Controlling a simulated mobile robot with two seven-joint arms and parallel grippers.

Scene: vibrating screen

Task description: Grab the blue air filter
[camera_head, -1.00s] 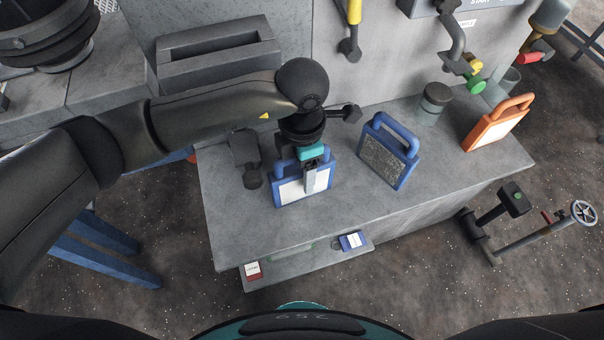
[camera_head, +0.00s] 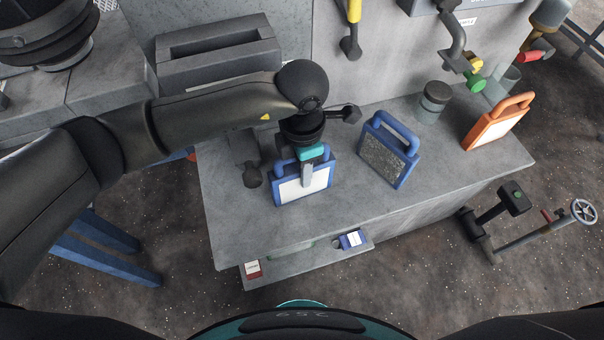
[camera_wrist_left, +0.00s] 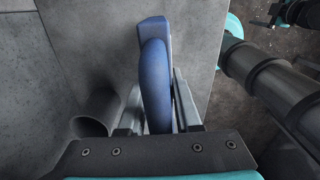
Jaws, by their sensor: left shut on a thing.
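A blue-framed air filter with a clean white panel (camera_head: 312,187) stands on the grey bench, near its left part. My left gripper (camera_head: 307,172) reaches it from above and is shut on its blue handle. The left wrist view shows the blue handle (camera_wrist_left: 155,85) between the two fingers (camera_wrist_left: 156,112). A second blue-framed filter (camera_head: 386,161), with a dark grey speckled panel, stands to the right, apart from the gripper. My right gripper is not in view.
An orange filter (camera_head: 497,125) stands at the bench's right end. A dark cylindrical jar (camera_head: 434,99) is behind the dirty filter. Pipes with coloured valves are at the back right. The bench's front strip (camera_head: 270,228) is clear. A lower ledge holds a small blue box (camera_head: 352,239).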

